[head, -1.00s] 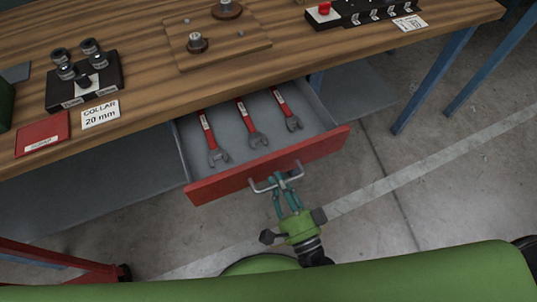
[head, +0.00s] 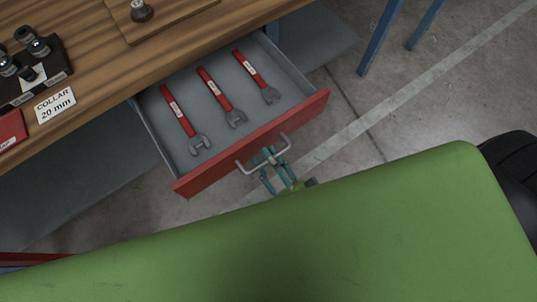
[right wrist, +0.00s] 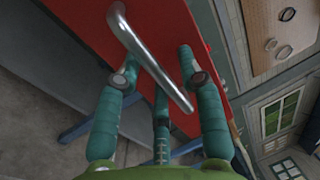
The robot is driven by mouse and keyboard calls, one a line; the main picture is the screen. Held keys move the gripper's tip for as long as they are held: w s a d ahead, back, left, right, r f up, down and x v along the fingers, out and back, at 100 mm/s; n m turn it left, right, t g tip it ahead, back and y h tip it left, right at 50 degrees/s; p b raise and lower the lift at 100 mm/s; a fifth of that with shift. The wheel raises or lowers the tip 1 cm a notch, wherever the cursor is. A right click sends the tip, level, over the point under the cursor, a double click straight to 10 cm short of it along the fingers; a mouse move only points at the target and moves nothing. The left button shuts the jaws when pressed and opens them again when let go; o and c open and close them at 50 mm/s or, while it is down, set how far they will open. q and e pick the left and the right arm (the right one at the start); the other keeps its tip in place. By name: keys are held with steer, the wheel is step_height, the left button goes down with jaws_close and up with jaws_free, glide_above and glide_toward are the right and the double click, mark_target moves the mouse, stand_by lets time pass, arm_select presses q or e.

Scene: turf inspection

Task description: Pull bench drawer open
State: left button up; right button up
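The bench drawer (head: 222,164) has a red front and a grey inside, and it stands well out from under the wooden bench (head: 95,70). Its metal bar handle (head: 250,171) is on the front. My right gripper (head: 270,163) is at the handle, its teal fingers on both sides of the bar. In the right wrist view the handle (right wrist: 150,60) crosses between the fingers, close to the red front (right wrist: 200,50). The exact finger contact is hard to see. My left gripper is out of view.
Three red-handled wrenches (head: 218,95) lie in the drawer. On the bench are a collar rack (head: 40,75), a "COLLAR 20 mm" card (head: 55,103) and a wooden board (head: 175,12). Blue bench legs (head: 380,38) stand at the right. Concrete floor (head: 440,110) is clear there.

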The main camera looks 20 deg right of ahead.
steer(key=shift+s, duration=0.1)
steer(key=v, duration=1.1)
steer(key=shift+s, duration=0.35)
steer(key=shift+d+f, duration=0.15)
